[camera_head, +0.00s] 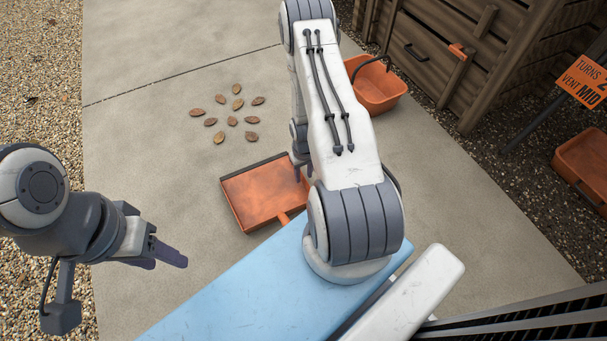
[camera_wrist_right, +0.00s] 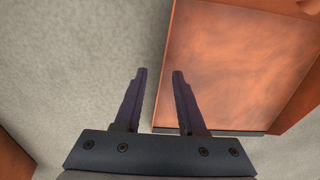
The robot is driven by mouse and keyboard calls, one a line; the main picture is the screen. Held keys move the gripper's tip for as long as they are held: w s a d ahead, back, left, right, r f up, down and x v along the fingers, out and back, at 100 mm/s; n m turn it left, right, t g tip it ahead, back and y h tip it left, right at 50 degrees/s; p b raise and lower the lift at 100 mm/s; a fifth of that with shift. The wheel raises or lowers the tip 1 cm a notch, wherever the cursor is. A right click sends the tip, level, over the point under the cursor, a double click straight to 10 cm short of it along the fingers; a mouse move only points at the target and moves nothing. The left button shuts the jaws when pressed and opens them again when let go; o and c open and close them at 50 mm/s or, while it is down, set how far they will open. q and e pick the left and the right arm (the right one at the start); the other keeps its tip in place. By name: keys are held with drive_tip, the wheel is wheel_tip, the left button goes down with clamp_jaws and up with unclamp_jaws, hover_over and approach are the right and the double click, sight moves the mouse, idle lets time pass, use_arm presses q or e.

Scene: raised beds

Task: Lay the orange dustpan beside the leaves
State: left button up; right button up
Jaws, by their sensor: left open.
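The orange dustpan (camera_head: 258,197) lies on the concrete just below the brown leaves (camera_head: 230,121), apart from them. Its short handle points toward the bottom of the head view. My right gripper (camera_wrist_right: 160,72) is open and empty. In the right wrist view one edge of the dustpan (camera_wrist_right: 235,60) runs between its fingers; I cannot tell whether they touch it. In the head view the right gripper (camera_head: 303,173) is partly hidden by my arm, at the dustpan's right corner. My left gripper (camera_head: 166,256) is open and empty over the concrete at the left.
An orange tub (camera_head: 378,92) with a dark handle stands behind my right arm. A wooden compost bin (camera_head: 450,45) is at the upper right, with an orange sign (camera_head: 585,82) and another orange container (camera_head: 583,160) near it. Concrete around the leaves is clear; gravel borders it.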

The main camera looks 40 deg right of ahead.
wheel_tip(320, 180, up, 11)
drive_tip(key=p, duration=0.8)
drive_tip(key=shift+r+p, duration=0.2)
drive_tip(key=shift+p, duration=0.2)
drive_tip(key=w+a+r+n, duration=0.2)
drive_tip(key=a+r, duration=0.6)
drive_tip(key=r, duration=0.2)
drive_tip(key=w+a+r+n, duration=0.2)
drive_tip(key=w+a+r, duration=0.1)
drive_tip(key=a+r, duration=0.6)
drive_tip(key=s+a+r+n, duration=0.3)
drive_tip(key=s+a+r, duration=0.65)
drive_tip(key=r, duration=0.25)
drive_tip(key=s+a+r+n, duration=0.1)
drive_tip(key=s+a+r, duration=0.1)
drive_tip(key=s, duration=0.4)
drive_tip(key=s+a+r+n+y, duration=0.1)
drive_tip(key=s+a+r+n, duration=0.1)
drive_tip(key=s+r, duration=0.2)
drive_tip(key=shift+s+a, duration=0.25)
drive_tip(key=shift+s, duration=0.65)
